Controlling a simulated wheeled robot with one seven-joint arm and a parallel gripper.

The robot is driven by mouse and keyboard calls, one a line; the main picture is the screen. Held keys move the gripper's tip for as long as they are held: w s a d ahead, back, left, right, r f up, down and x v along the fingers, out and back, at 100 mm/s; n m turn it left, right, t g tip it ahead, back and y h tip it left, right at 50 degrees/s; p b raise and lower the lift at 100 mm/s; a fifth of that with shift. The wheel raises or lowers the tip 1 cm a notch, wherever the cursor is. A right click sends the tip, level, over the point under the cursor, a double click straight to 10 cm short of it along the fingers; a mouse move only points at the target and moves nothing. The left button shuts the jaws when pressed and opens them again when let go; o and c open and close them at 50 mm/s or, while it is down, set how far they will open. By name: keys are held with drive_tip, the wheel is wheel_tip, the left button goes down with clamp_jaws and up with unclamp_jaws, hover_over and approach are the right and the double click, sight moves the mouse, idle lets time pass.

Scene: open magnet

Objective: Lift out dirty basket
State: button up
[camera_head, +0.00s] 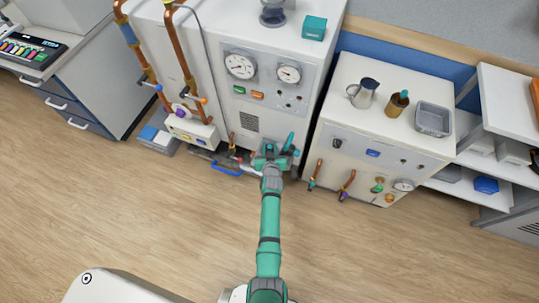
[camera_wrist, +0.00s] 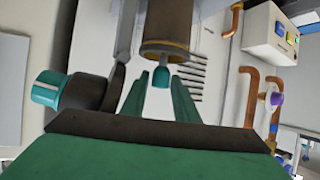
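In the wrist view a dark cylinder (camera_wrist: 167,22) with a brass-coloured rim has a teal knob (camera_wrist: 161,76) sticking out toward my gripper. This looks like the dirty basket in its housing, but I cannot tell basket from housing. My gripper (camera_wrist: 159,92) is open, its two green fingers apart with the knob just beyond and between their tips; no contact shows. In the head view my gripper (camera_head: 271,152) is at the lower front of the big white cabinet and hides the basket's place. A brown cylinder with a dark teal top (camera_head: 397,103) stands on the right cabinet.
A teal-and-black cap (camera_wrist: 65,91) sits close left of my fingers in the wrist view. Copper pipes (camera_head: 143,55) and a blue handle (camera_head: 226,169) are left of my gripper. A jug (camera_head: 363,92) and a grey tray (camera_head: 433,119) stand on the right cabinet. The floor is clear.

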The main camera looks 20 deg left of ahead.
drive_tip(key=shift+w+f, duration=0.15)
drive_tip(key=shift+w, duration=0.05)
drive_tip(key=shift+c, duration=0.6)
clamp_jaws()
